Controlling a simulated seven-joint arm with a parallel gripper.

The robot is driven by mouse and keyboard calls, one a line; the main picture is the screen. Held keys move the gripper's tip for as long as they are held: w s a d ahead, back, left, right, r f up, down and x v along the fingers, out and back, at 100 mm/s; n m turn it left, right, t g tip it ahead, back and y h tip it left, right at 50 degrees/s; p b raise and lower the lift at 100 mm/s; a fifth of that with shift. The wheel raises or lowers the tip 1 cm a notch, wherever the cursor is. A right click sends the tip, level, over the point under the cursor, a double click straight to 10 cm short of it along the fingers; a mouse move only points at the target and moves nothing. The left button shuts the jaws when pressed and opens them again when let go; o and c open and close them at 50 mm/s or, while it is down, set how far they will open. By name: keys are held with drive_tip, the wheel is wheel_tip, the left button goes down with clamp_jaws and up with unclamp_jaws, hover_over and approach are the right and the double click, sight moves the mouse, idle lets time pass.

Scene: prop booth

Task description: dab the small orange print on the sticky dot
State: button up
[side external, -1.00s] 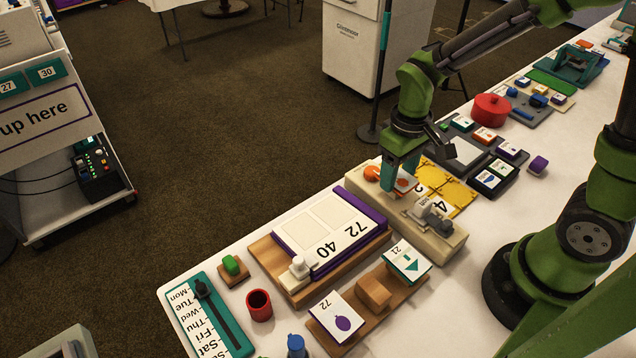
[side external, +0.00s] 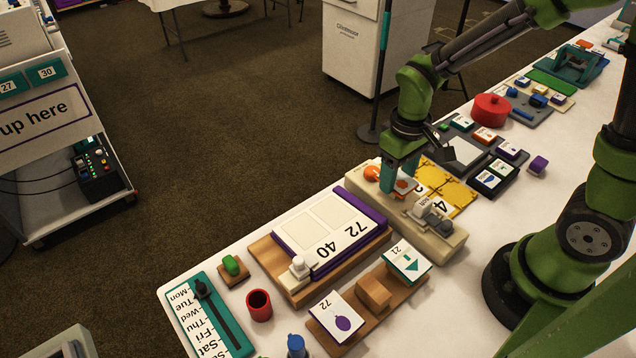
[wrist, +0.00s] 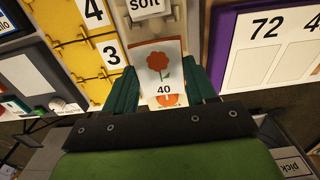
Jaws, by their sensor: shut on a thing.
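The small orange print is a white card (wrist: 163,62) with an orange-red flower and the number 40. It stands between the teal fingers of my gripper (wrist: 160,88) in the wrist view. My gripper (side external: 400,182) is shut on this card (side external: 404,187) over the cream block (side external: 396,208) in the side view. A round orange thing (side external: 372,173) sits on the block's far end, next to the fingers. Orange (wrist: 167,99) also shows at the card's lower edge in the wrist view. I cannot tell whether it is the sticky dot, or whether the card touches it.
A purple-edged board (side external: 326,235) marked 72 and 40 lies beside the block. A yellow numbered panel (side external: 456,193) is on the other side. A grey clamp-like piece (side external: 432,214) is on the block's near end. A wooden stand (side external: 374,290) holds other print cards.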

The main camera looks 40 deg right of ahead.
drive_tip(key=shift+f, duration=0.55)
idle(1.1)
drive_tip(key=shift+r, duration=3.05)
drive_tip(key=shift+w+r, duration=0.1)
drive_tip(key=shift+r, duration=0.2)
drive_tip(key=w+d+r, duration=0.4)
drive_tip(key=w+r, duration=0.2)
drive_tip(key=shift+w+r, duration=0.2)
drive_tip(key=shift+a, duration=0.1)
